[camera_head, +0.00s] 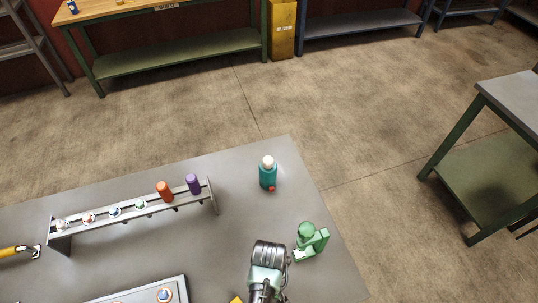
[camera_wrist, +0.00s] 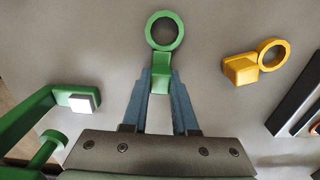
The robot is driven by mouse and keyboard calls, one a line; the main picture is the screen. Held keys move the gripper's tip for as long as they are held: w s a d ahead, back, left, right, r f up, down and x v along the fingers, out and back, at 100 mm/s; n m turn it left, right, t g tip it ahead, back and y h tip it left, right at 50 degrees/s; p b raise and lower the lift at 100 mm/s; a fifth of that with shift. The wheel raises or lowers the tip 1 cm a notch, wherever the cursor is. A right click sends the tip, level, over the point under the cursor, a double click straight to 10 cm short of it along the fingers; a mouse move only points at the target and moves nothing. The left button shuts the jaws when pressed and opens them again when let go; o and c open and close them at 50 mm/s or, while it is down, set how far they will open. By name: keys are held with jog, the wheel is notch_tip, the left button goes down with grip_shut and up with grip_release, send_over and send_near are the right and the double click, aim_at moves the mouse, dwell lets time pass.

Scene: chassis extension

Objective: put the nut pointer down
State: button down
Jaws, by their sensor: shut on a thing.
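The green nut pointer (camera_wrist: 164,32), a small block with a ring at its end, shows in the wrist view. My gripper (camera_wrist: 161,82) has its two blue-grey fingers on either side of the block and is shut on it, with the ring beyond the fingertips. I cannot tell whether the piece touches the grey table or hangs just above it. In the head view my wrist hides the fingertips and the green piece. A similar yellow ring piece (camera_wrist: 240,68) lies on the table, to the right in the wrist view; only its edge shows in the head view (camera_head: 236,299).
A green clamp-like fixture (camera_head: 312,243) stands beside my wrist, close to the table's right edge. A teal bottle (camera_head: 268,176) stands farther back. A rack (camera_head: 130,210) with several coloured pieces and a tray (camera_head: 140,292) occupy the left. Bare table (camera_head: 235,220) lies between rack and bottle.

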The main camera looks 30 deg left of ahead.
jog(key=shift+f, duration=0.2)
jog(key=c, duration=0.7)
grip_release()
jog(key=shift+r, duration=0.15)
notch_tip(320, 180, up, 12)
jog(key=shift+r, duration=0.1)
